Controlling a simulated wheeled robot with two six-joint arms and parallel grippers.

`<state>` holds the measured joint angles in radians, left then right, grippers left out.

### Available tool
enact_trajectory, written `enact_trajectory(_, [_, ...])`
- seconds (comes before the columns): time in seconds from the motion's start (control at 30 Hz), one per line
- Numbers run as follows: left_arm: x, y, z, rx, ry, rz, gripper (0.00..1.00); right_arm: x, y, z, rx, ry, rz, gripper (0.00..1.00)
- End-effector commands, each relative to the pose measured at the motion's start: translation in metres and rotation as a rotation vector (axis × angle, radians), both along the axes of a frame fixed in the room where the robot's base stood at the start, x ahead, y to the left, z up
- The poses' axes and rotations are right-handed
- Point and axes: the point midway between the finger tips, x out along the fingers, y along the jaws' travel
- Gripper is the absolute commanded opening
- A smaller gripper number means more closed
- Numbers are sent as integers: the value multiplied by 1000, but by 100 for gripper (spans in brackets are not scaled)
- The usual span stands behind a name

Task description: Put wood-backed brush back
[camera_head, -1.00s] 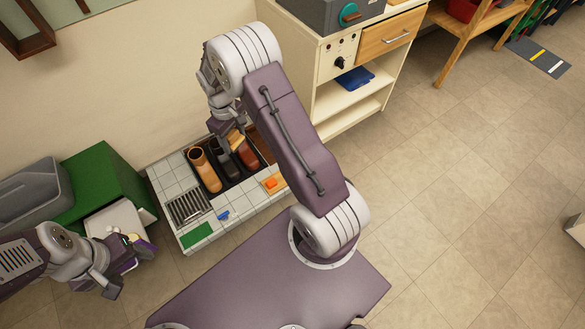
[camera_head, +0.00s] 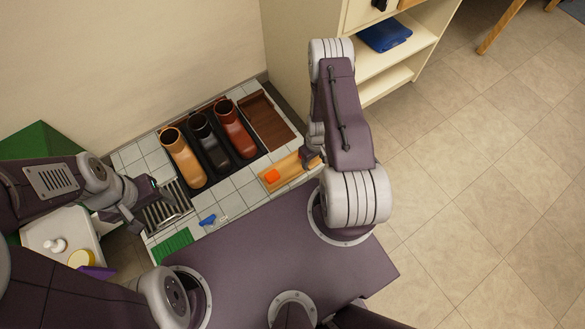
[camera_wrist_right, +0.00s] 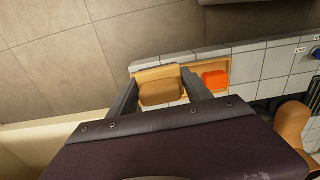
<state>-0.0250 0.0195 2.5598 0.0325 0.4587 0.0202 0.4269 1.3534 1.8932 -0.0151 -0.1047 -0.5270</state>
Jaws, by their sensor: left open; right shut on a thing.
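The wood-backed brush (camera_wrist_right: 160,92) shows in the right wrist view as a tan block between the two fingers of my right gripper (camera_wrist_right: 160,88), which is shut on it. In the head view, my right gripper (camera_head: 309,160) is at the right end of a light wooden tray (camera_head: 285,183); the brush is mostly hidden there. The tray also shows in the right wrist view (camera_wrist_right: 229,66) around and beside the brush. I cannot tell whether the brush touches the tray floor. My left gripper (camera_head: 152,202) is open and empty by the metal grate (camera_head: 166,207).
An orange block (camera_head: 272,176) lies in the tray's left part.

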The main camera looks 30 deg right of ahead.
Motion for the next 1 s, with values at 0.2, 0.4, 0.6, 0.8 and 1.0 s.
enact_trajectory(0.2, [0, 0, -30, 0, 0, 0, 65, -17, -3, -39, -2, -3, -36, 14])
enact_trajectory(0.4, [0, 0, -39, 0, -1, 0, 65, -8, 1, -47, -2, -4, -33, 14])
enact_trajectory(0.6, [0, 0, -77, 0, 0, 0, 65, 40, 29, -85, -3, -6, -29, 14])
enact_trajectory(0.8, [-1, 0, -102, 0, 0, 0, 65, 77, 51, -108, -2, -5, -33, 14])
enact_trajectory(1.0, [-1, 0, -103, 0, 0, 0, 65, 85, 56, -107, -2, -2, -36, 14])
